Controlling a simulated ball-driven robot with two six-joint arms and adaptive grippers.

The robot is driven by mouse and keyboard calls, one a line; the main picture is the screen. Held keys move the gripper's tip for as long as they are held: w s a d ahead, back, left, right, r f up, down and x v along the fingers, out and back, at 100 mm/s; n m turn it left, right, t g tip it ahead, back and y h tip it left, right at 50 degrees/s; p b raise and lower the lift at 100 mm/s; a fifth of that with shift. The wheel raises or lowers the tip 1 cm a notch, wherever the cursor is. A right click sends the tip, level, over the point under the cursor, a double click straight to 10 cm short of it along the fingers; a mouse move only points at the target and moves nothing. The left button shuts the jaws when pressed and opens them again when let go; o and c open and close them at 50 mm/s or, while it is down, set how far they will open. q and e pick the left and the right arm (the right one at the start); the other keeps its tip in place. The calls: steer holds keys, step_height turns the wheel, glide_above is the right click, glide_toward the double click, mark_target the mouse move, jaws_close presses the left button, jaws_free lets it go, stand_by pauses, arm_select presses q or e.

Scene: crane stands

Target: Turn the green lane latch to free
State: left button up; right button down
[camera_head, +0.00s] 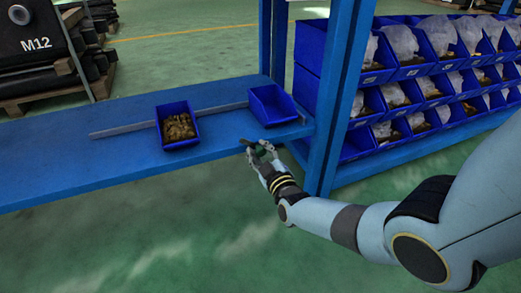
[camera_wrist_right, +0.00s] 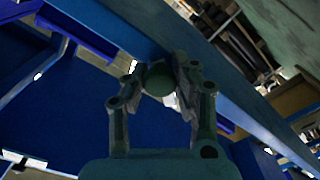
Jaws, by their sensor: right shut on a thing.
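The green lane latch (camera_wrist_right: 159,79) is a small round green knob at the front edge of the blue shelf. It also shows small and dark in the head view (camera_head: 262,152). My right gripper (camera_head: 258,149) reaches it from the front. In the right wrist view, the two fingers of my right gripper (camera_wrist_right: 160,86) stand on either side of the knob and are closed on it. A small dark piece shows just left of the gripper in the head view; whether it belongs to the latch I cannot tell. My left gripper is in neither view.
A blue bin with brownish parts (camera_head: 179,127) and an empty-looking blue bin (camera_head: 273,105) stand on the blue shelf (camera_head: 85,160). A grey rail (camera_head: 221,108) runs along it. A blue upright post (camera_head: 338,95) stands close right of my gripper, with racked bins (camera_head: 420,70) beyond.

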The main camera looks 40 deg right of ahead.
steer(key=n, duration=0.3)
steer(key=shift+n, duration=0.3)
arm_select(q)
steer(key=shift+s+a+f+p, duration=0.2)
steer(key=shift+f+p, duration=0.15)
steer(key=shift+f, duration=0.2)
arm_select(e)
steer(key=shift+f+n, duration=0.1)
steer(key=shift+n, duration=1.7)
steer(key=shift+a, duration=0.1)
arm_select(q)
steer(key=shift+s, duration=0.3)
arm_select(e)
steer(key=c, duration=1)
jaws_free()
steer(key=shift+s, duration=0.1)
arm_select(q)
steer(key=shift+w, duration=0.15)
arm_select(e)
steer(key=v, duration=1.1)
steer(key=shift+s+a, duration=0.2)
steer(key=shift+s, duration=0.2)
